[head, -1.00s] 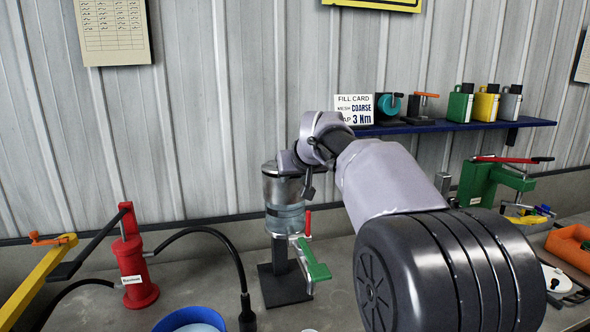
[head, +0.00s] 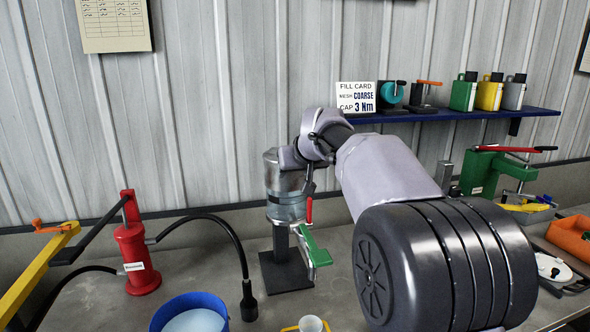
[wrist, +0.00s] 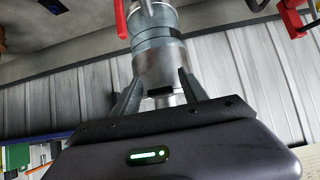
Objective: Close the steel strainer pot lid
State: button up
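The steel strainer pot (head: 287,208) is a grey metal cylinder on a black stand (head: 285,270) at the middle of the bench in the head view. It has a red lever (head: 309,210) and a green handle (head: 318,250) at its right. My gripper (wrist: 160,72) is at its top end; the head view shows my arm reaching there from the right. In the wrist view the two dark fingers lie along both sides of the bright steel lid (wrist: 166,101) and appear to touch it. The lid is partly hidden by a finger and the palm, and its seating is unclear.
A red pump (head: 136,258) with a black hose and a blue bowl (head: 190,303) stand at left and front. A green press (head: 495,172) is at right. A blue shelf (head: 450,118) holds bottles and a fill card (head: 357,97) reading coarse, 3 Nm.

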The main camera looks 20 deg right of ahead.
jog(key=shift+s+r, duration=0.2)
jog(key=shift+r, duration=0.1)
jog(key=p+v, duration=0.3)
jog(key=v, duration=1.4)
jog(key=shift+s+p, duration=0.15)
jog(key=shift+p, duration=0.2)
jog(key=s+a+f+m+g, duration=0.1)
jog(key=s+a+f, duration=0.2)
jog(key=s+f, duration=0.4)
jog(key=s+a+f+m+g+y, duration=0.1)
jog(key=s+a+f+m+g, duration=0.1)
jog(key=s+f, duration=0.5)
jog(key=s+a+f+m+g+y, duration=0.1)
jog(key=s+a+f, duration=0.3)
jog(key=s, duration=1.2)
notch_tip(320, 180, down, 4)
jog(key=shift+s+r+g, duration=0.1)
jog(key=shift+s+g, duration=0.15)
jog(key=shift+g, duration=0.15)
